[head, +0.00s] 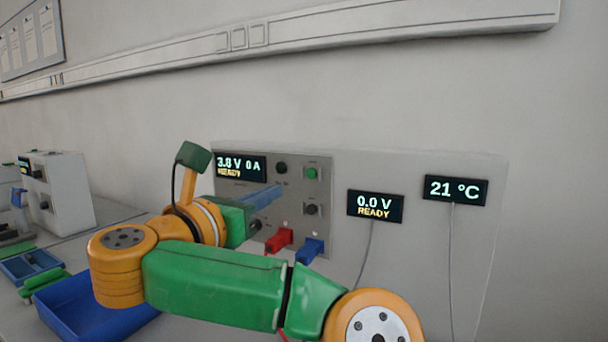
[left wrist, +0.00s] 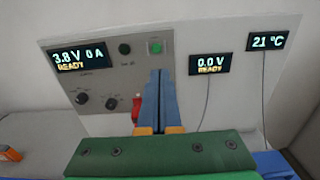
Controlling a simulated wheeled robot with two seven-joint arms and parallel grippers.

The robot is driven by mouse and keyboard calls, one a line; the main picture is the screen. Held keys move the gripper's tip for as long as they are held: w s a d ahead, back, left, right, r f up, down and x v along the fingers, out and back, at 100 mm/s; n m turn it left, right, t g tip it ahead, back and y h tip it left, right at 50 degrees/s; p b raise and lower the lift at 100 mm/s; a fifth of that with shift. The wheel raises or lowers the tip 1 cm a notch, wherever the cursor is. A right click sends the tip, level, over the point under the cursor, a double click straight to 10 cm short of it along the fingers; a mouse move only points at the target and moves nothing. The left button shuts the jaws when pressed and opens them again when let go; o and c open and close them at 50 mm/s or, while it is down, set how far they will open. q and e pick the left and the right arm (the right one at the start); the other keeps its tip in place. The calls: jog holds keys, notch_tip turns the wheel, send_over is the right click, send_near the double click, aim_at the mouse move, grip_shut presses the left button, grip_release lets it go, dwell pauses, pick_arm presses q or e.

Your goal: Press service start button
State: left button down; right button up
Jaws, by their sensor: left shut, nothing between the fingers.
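A display (head: 241,168) reads 3.8 V, 0 A, READY. Two more displays read 0.0 V READY (head: 375,206) and 21 °C (head: 456,190). Red (head: 279,240) and blue (head: 309,250) plugs stick out low on the panel. A blue tray (head: 75,308) lies left.

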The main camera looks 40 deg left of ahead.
pick_arm(q)
jog(key=p, duration=0.5)
send_near(311, 174)
jog(key=x, duration=0.6)
jog(key=shift+w+r, duration=0.1)
jog(key=shift+r, duration=0.05)
jog(key=shift+w+a, duration=0.15)
jog(key=shift+w, duration=0.2)
